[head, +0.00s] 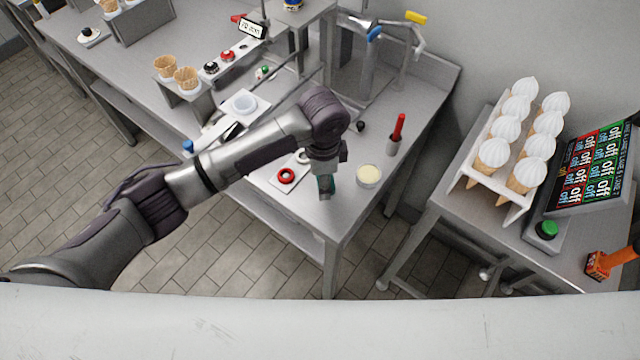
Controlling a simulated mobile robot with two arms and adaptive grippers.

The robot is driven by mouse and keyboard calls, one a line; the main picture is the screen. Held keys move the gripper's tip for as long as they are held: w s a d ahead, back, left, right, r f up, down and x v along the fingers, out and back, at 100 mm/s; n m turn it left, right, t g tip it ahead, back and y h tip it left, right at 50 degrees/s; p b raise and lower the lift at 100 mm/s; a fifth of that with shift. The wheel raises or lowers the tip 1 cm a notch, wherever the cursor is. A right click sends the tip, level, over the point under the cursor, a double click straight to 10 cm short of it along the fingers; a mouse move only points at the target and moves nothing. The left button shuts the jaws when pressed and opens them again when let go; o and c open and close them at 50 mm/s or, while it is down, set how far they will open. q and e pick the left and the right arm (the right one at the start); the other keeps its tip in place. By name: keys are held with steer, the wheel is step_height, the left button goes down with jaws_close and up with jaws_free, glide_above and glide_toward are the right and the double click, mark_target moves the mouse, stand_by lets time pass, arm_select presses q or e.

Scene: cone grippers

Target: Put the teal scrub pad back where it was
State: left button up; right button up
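My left arm comes in from the left and reaches over the front right corner of the steel table (345,215). Its gripper (326,188) points down there. A small patch of teal, the scrub pad (331,184), shows at the fingertips and seems to be held between them. Most of the pad is hidden by the fingers, and I cannot tell whether it touches the table. My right gripper is not in view.
Close to the gripper are a white plate with a red ring (286,176), a cup of pale cream (368,176) and a red-handled tool in a holder (396,135). A rack of cones (484,187), a menu screen (592,165) and a green button (546,230) stand on the right table.

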arm_select(q)
steer(key=shift+a+f, duration=0.2)
step_height(320, 180, down, 3)
steer(key=shift+s+f+p, duration=0.1)
steer(key=shift+f+p, duration=0.05)
steer(key=shift+p, duration=0.35)
steer(key=shift+f, duration=0.35)
steer(key=shift+f, duration=0.15)
steer(key=o, duration=1)
steer(key=shift+r, duration=0.25)
step_height(320, 180, up, 12)
steer(key=shift+f+b, duration=0.1)
steer(key=shift+b, duration=0.7)
